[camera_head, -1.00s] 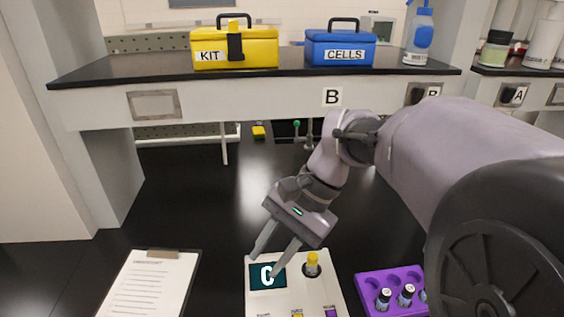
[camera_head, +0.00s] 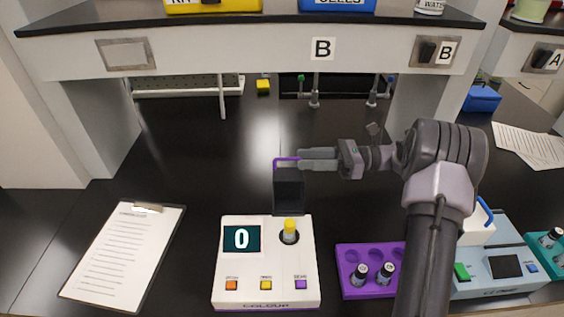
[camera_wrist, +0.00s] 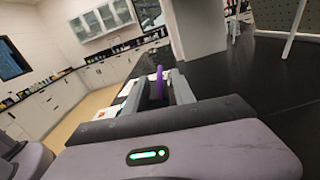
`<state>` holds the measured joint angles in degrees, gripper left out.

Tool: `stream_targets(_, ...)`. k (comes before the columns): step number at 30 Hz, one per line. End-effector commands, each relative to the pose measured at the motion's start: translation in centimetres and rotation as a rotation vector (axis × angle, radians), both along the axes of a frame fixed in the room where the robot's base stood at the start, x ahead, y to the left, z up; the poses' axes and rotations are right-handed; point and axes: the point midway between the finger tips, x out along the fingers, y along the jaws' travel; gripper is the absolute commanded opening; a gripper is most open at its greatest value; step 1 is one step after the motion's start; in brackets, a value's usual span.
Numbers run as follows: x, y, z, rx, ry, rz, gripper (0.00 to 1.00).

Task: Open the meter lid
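The white colour meter (camera_head: 266,285) stands at the front of the black bench, its display reading 0. Its dark lid (camera_head: 289,193), with a purple handle along the top, stands raised behind the well. A yellow-capped vial (camera_head: 290,230) sits in the uncovered well. My gripper (camera_head: 301,160) reaches in from the right at the lid's top edge. In the wrist view, the purple handle (camera_wrist: 159,84) lies between my two spread fingers (camera_wrist: 158,92), with a gap visible beside it.
A clipboard (camera_head: 125,255) lies left of the meter. A purple rack (camera_head: 347,258) with vials and a pale blue device (camera_head: 500,285) stand to the right, partly behind my arm. The shelf (camera_head: 240,48) overhangs the back. The bench left of the lid is clear.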

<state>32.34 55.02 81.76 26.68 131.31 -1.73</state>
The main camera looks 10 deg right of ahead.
Motion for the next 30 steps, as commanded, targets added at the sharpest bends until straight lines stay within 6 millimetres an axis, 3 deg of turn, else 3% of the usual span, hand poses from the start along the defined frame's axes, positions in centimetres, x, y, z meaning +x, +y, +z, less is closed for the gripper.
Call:
stream_targets(3,0.5,2.8,-0.2,-0.001,0.000,0.004,0.31)
stream_targets(9,1.1,5.9,-0.1,-0.001,0.000,0.002,0.31)
stream_targets(21,1.4,6.9,0.0,-0.001,0.000,0.000,0.31)
stream_targets(26,1.4,6.9,0.0,-0.001,0.000,0.000,0.00)
stream_targets(30,1.4,6.9,0.0,-0.001,-0.001,0.000,0.00)
